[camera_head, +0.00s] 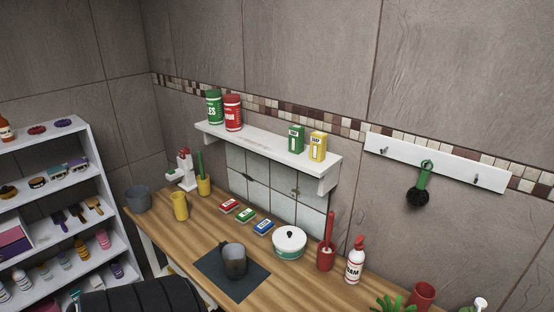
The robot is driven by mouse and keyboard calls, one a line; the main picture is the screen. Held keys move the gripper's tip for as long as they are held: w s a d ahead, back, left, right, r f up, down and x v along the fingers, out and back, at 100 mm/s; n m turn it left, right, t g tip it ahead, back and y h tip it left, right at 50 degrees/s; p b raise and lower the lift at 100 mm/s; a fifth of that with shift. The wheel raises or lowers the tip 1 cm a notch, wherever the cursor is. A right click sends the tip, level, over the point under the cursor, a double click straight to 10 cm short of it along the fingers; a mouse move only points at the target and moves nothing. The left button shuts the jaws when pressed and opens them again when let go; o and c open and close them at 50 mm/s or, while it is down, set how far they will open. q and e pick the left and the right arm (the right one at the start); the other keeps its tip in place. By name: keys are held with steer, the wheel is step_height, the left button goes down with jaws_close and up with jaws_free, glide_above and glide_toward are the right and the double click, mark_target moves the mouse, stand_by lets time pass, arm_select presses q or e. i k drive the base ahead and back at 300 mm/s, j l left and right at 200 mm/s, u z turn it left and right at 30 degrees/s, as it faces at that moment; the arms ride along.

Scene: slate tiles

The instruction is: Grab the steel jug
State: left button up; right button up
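A dark grey metal jug (235,265), which looks like the steel jug, stands upright on a dark mat (210,268) on the wooden counter (180,234). It is near the middle bottom of the head view. Neither of my grippers can be seen in this view, so nothing is seen touching the jug.
A white lidded pot (289,245) stands right of the jug, with several small boxes (246,215) behind it. A red holder (326,257) and a spray-top bottle (355,262) stand further right. A yellow jug (180,207) and grey pot (137,199) stand left. A shelf (270,145) overhangs the back.

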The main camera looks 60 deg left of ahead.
mark_target(233, 254)
steer(key=u, duration=2.1)
steer(key=z, duration=0.45)
